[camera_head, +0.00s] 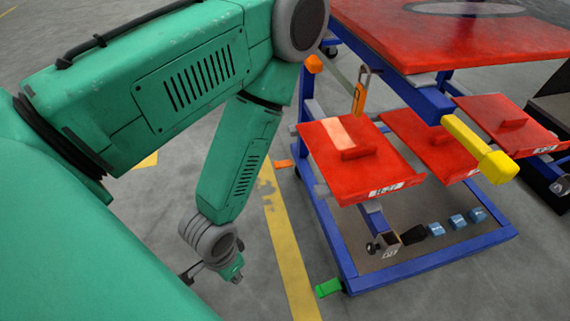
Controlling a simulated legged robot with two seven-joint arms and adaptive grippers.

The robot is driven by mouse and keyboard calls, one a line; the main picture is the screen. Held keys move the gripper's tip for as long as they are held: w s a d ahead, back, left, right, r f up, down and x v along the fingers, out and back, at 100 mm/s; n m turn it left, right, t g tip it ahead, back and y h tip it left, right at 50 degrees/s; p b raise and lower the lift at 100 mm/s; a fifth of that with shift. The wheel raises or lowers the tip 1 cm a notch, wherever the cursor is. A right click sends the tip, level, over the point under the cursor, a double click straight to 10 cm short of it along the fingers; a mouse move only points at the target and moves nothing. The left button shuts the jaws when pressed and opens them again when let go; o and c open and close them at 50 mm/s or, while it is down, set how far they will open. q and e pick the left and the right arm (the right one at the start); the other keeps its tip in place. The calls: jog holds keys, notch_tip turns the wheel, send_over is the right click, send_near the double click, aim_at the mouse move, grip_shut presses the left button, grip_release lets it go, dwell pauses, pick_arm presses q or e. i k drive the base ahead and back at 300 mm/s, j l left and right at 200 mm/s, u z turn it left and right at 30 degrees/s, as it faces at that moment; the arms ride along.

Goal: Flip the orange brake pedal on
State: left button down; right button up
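A small orange pedal (284,164) sticks out low at the left side of the blue cart frame (330,235), just above the floor. It is small, and I cannot tell its tilt. A green pedal (328,288) sticks out at the cart's near left corner. My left arm comes in from the left and bends down. My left gripper (212,272) hangs over the grey floor, left of the yellow line and apart from both pedals. Its fingers are partly hidden by the wrist, so its opening is unclear. My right gripper is out of view.
The cart carries a red top (470,40) and red trays (362,160). A yellow-ended bar (480,150) juts from the cart. An orange latch (359,98) hangs under the top. Blue blocks (457,221) lie on the lower deck. Floor left of the yellow line (290,255) is clear.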

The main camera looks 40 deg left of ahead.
aim_at(286, 163)
jog(key=k, duration=0.6)
jog(key=z, duration=2.25)
jog(key=k+j, duration=0.3)
jog(key=j, duration=0.3)
jog(key=k+j, duration=0.25)
jog(key=j, duration=0.4)
jog(key=k+j, duration=0.3)
jog(key=j, duration=0.3)
jog(key=k+j, duration=0.3)
jog(key=j, duration=0.35)
jog(key=k+j, duration=0.3)
jog(key=j, duration=0.3)
jog(key=k+j, duration=0.25)
jog(key=j, duration=0.4)
jog(key=k+j, duration=0.3)
jog(key=j, duration=0.3)
jog(key=k+j, duration=0.3)
jog(key=j, duration=0.35)
jog(key=i+j, duration=0.15)
jog(key=i, duration=0.3)
jog(key=z, duration=0.05)
